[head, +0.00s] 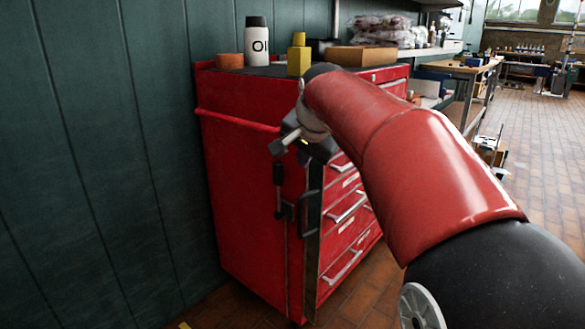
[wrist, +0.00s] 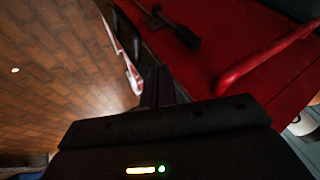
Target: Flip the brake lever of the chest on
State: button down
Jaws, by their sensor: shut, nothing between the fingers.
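The red chest (head: 240,190) stands against the dark green wall. On its near side a thin upright rod with a black grip (head: 278,176), seemingly the brake lever, runs down beside a dark bracket (head: 300,208). My gripper (head: 279,147) is just above the black grip in the head view, its fingers closed and empty. Whether they touch the grip is unclear. In the wrist view the fingers (wrist: 163,86) are together, and a dark grip (wrist: 187,36) on a rod lies beyond them against the red side (wrist: 225,35), apart in the picture. My forearm hides part of the drawers.
A red rail (head: 237,121) runs along the chest's side; it shows in the wrist view (wrist: 265,55). On top stand an oil bottle (head: 257,42), a yellow bottle (head: 299,55) and a wooden box (head: 362,56). Open brick floor (head: 515,135) lies at the right.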

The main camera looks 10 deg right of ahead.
aim_at(279, 171)
jog(key=shift+w+a+f, duration=0.35)
jog(key=shift+w+f, duration=0.95)
jog(key=shift+w, duration=0.2)
jog(key=shift+w+a+f, duration=0.35)
jog(key=shift+w+f, duration=0.9)
jog(key=shift+w, duration=0.25)
jog(key=shift+w+a+f, duration=0.35)
jog(key=shift+w+f, duration=0.95)
jog(key=shift+w, duration=0.2)
jog(key=shift+w+a+r+p, duration=0.35)
jog(key=shift+w+a+p, duration=0.15)
jog(key=shift+w+p, duration=0.3)
jog(key=shift+w+a+f, duration=0.1)
